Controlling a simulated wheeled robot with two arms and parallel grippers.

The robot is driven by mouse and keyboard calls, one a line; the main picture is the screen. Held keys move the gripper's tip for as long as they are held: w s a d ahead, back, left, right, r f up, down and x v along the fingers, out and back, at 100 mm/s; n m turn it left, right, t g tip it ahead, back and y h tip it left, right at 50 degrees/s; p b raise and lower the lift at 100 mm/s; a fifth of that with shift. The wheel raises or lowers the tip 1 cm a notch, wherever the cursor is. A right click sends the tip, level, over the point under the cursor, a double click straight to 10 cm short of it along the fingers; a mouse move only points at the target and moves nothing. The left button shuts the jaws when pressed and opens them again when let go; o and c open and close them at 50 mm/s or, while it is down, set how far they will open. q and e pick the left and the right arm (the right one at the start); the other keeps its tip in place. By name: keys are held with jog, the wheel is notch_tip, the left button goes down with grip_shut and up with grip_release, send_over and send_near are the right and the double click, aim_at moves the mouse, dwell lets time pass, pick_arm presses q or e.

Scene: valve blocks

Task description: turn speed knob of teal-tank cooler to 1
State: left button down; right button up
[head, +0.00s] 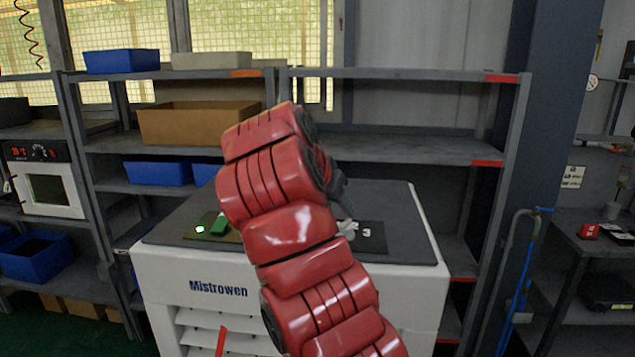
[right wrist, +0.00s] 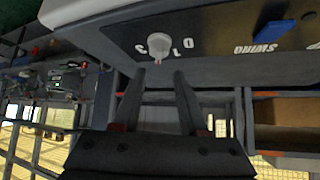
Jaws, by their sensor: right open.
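A white cooler marked "Mistrowen" (head: 165,268) stands in front of me with a dark top. No teal tank shows on it. Its speed knob (right wrist: 159,45) is a round pale knob on the dark panel in the right wrist view, with a small reddish mark at its lower edge and a "0" to its right. In the head view a pale part of it shows beside my red arm, near a "3". My right gripper (right wrist: 159,76) is open and empty, its fingertips just short of the knob and apart from it. My left gripper is not in view.
A blue switch (right wrist: 272,30) sits by the word "SWING" on the panel. A lit green light (head: 200,229) is on the panel's left. Shelves with blue bins (head: 121,61) and a brown box (head: 198,123) stand behind. My right arm hides the middle of the cooler.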

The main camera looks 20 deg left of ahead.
jog(key=shift+s+a+r, duration=0.15)
jog(key=shift+s+r, duration=0.25)
jog(key=shift+s, duration=0.3)
jog(key=p+v, duration=0.4)
jog(key=v, duration=0.4)
jog(key=shift+s+r+p, duration=0.25)
jog(key=shift+r+p, duration=0.05)
jog(key=shift+p, duration=0.1)
jog(key=shift+f, duration=0.1)
